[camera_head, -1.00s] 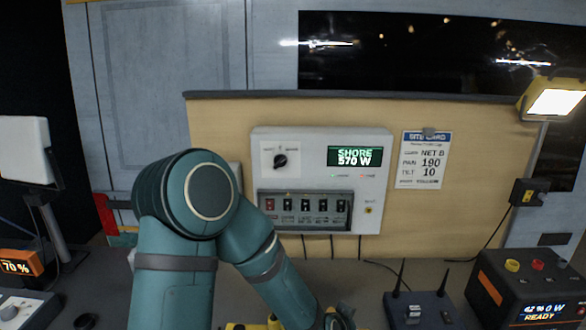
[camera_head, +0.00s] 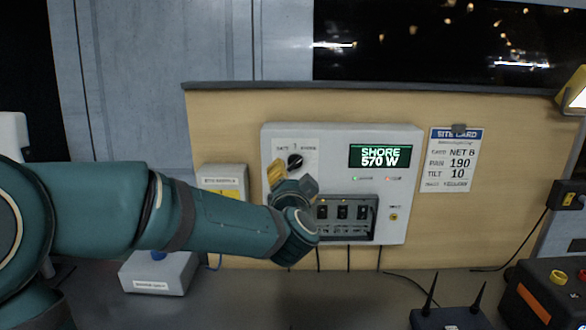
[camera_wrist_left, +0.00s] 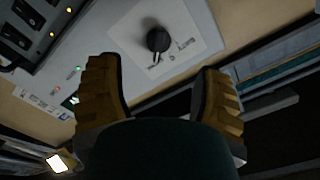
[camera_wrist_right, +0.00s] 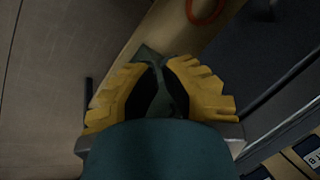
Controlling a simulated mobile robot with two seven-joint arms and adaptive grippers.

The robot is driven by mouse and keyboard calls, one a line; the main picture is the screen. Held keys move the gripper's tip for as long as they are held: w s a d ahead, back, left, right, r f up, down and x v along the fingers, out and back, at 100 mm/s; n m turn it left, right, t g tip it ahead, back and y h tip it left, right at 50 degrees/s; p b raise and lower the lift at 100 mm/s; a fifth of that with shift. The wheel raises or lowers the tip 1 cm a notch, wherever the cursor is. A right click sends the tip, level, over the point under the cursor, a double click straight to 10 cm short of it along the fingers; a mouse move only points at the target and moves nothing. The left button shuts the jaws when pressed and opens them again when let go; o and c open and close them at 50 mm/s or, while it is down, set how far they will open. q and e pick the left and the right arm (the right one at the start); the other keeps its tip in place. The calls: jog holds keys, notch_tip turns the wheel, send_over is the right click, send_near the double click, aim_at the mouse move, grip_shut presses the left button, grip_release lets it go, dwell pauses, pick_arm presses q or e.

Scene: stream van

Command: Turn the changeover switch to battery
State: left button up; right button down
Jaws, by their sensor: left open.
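The changeover switch is a round black knob (camera_head: 295,161) on a pale label at the upper left of the white power panel (camera_head: 410,135). The panel's display (camera_head: 380,156) reads SHORE 570 W. My left gripper (camera_head: 278,172) is just in front of the knob and a little below left of it. In the left wrist view the knob (camera_wrist_left: 158,40) shows beyond and between the open yellow fingers (camera_wrist_left: 155,70), apart from both. My right gripper (camera_wrist_right: 160,66) shows only in its wrist view, with its fingers close together and a grey-green shape between them that I cannot identify.
A breaker row (camera_head: 343,212) sits below the knob, partly hidden by my left wrist. A grey box (camera_head: 225,180) is left of the panel, and a site card (camera_head: 452,160) right of it. A router (camera_head: 450,317) and a power unit (camera_head: 550,295) stand on the bench.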

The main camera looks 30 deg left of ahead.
aim_at(292, 167)
pick_arm(q)
jog(key=b+x, duration=0.1)
jog(key=x, duration=0.8)
jog(key=shift+w+f, duration=0.1)
jog(key=c, duration=1.1)
